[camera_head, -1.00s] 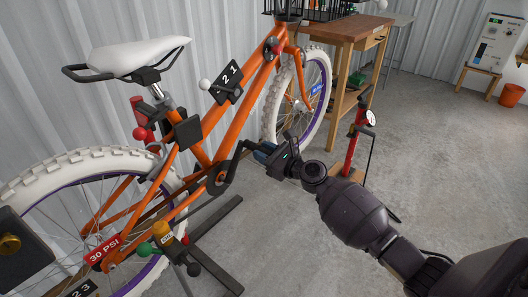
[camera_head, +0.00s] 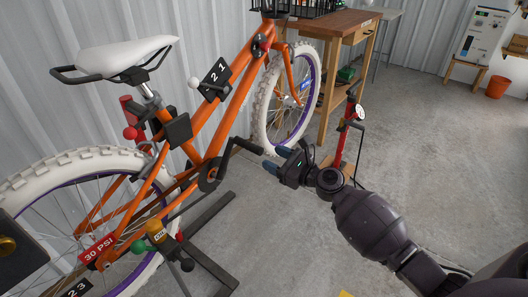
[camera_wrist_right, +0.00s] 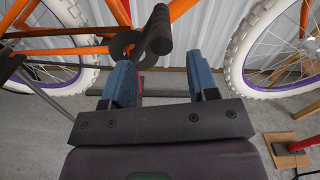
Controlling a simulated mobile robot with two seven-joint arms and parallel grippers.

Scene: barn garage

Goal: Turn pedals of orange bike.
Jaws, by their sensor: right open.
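The orange bike (camera_head: 215,135) stands at left against the wall, with a white saddle and white knobbly tyres. Its near crank (camera_head: 218,165) points up and to the right from the chainring, with a dark pedal (camera_head: 248,146) at its end. My right gripper (camera_head: 276,160) is open and empty, just right of the pedal's outer end. In the right wrist view, the pedal (camera_wrist_right: 158,30) lies ahead of the gap between the open blue fingers (camera_wrist_right: 160,76), apart from them. My left gripper is not in view.
A stand base (camera_head: 205,255) lies on the floor below the bike. A red floor pump (camera_head: 345,135) stands behind my right gripper. A wooden workbench (camera_head: 335,28) and orange bucket (camera_head: 497,87) are farther back. The concrete floor at right is clear.

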